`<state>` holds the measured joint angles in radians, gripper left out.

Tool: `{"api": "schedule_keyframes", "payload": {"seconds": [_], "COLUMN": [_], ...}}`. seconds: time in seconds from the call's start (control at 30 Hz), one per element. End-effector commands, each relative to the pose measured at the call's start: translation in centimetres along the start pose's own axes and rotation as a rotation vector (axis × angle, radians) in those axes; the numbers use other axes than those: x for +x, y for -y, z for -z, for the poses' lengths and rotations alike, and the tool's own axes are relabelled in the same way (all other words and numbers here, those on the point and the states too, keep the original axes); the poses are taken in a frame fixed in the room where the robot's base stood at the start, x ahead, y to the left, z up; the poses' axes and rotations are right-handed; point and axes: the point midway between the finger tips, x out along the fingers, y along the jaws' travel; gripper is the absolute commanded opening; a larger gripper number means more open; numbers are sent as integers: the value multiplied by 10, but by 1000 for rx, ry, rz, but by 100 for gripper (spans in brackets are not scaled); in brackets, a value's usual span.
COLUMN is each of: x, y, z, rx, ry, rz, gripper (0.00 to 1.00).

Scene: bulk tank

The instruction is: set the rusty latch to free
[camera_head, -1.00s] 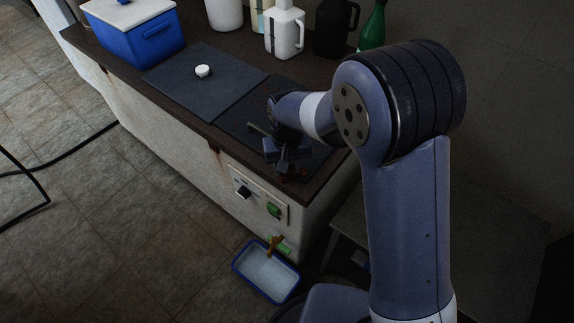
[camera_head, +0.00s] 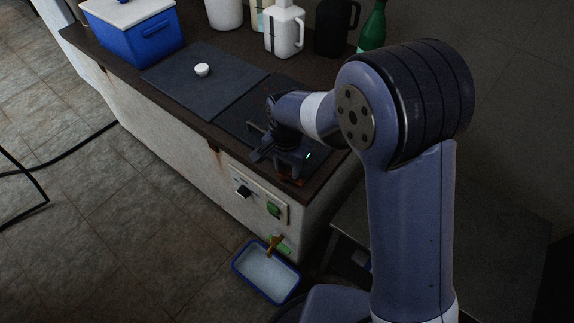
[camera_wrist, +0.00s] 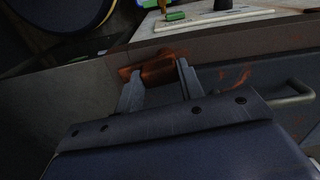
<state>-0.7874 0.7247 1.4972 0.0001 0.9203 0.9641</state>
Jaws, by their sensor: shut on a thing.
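The rusty latch (camera_wrist: 158,72) is an orange-brown piece on the dark top of the tank, close to its edge in the wrist view. My gripper (camera_wrist: 158,69) has a finger on each side of the latch and is shut on it. In the head view my gripper (camera_head: 288,166) is low over the near right corner of the tank top. A bit of the rusty latch (camera_head: 291,181) shows just below it. The gripper hides most of the latch there, and its exact setting is hard to tell.
Two dark lids cover the top; a small white cup (camera_head: 202,70) stands on the left one (camera_head: 180,85). A blue cooler (camera_head: 140,38) and several jugs stand behind. The front panel has a black knob (camera_head: 243,192) and green switch (camera_head: 274,210). A blue tray (camera_head: 266,271) is below.

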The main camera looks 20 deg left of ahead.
Motion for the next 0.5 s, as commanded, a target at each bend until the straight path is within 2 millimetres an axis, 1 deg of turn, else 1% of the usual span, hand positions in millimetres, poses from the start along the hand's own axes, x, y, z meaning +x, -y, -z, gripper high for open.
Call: {"api": "schedule_keyframes", "payload": {"seconds": [0.2, 0.5], "x": [-1, -1], "y": [0, 1], "z": [0, 0], "rx": [32, 36], "ry": [-2, -2], "rz": [2, 2], "gripper": [14, 14]}}
